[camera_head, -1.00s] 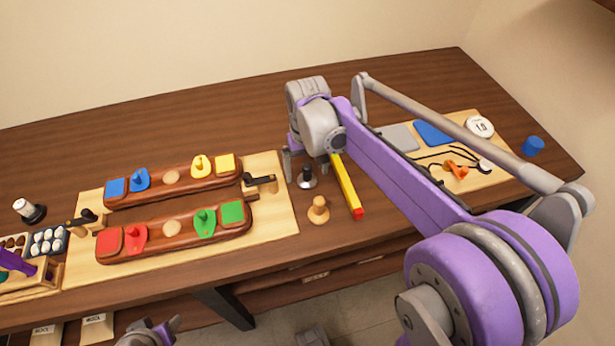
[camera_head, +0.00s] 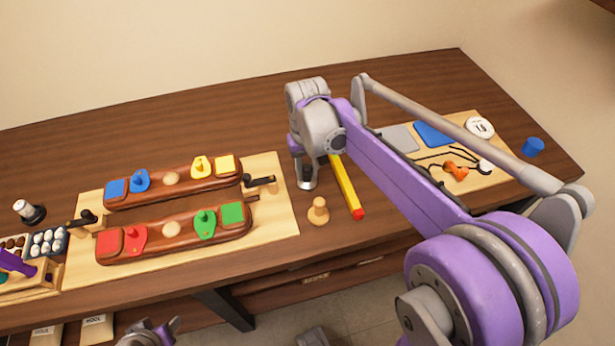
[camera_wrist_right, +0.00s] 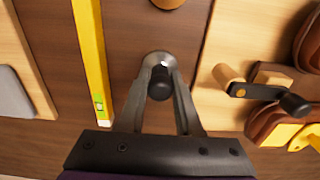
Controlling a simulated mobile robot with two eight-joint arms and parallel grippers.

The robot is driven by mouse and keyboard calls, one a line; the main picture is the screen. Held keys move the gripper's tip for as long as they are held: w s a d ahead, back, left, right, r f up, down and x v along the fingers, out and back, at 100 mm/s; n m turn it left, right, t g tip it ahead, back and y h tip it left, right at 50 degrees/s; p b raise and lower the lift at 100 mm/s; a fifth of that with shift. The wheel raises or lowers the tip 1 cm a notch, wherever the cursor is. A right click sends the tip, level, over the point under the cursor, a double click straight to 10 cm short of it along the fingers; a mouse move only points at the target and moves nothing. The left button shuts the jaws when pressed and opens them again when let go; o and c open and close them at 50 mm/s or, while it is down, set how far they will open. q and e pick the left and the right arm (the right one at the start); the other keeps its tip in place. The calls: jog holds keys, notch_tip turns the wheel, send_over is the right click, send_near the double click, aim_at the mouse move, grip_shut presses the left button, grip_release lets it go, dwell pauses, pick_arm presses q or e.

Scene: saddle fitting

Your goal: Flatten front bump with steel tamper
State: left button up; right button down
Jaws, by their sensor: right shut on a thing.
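The steel tamper (camera_head: 307,184) has a shiny steel foot and a dark knob. It stands upright on the brown bench, right of the pale board. My right gripper (camera_head: 306,165) is shut on it. In the right wrist view the fingers (camera_wrist_right: 160,98) close around the dark knob (camera_wrist_right: 160,83), with the steel foot (camera_wrist_right: 158,60) just beyond. The front bump (camera_head: 173,228) is a tan dome in the middle of the front saddle bar (camera_head: 160,240). A grey piece at the bottom edge may be my left gripper (camera_head: 155,333); its jaw state is unclear.
A wooden tamper (camera_head: 318,211) stands close in front of the steel one. A yellow level (camera_head: 347,188) lies just right. The rear bar (camera_head: 190,186) has its own tan bump (camera_head: 171,178). A black-handled clamp (camera_head: 262,181) sits at the board's right side.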

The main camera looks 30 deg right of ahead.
aim_at(307, 166)
jog(key=shift+r, duration=0.1)
jog(key=shift+r+p, duration=1.75)
jog(key=shift+r, duration=0.65)
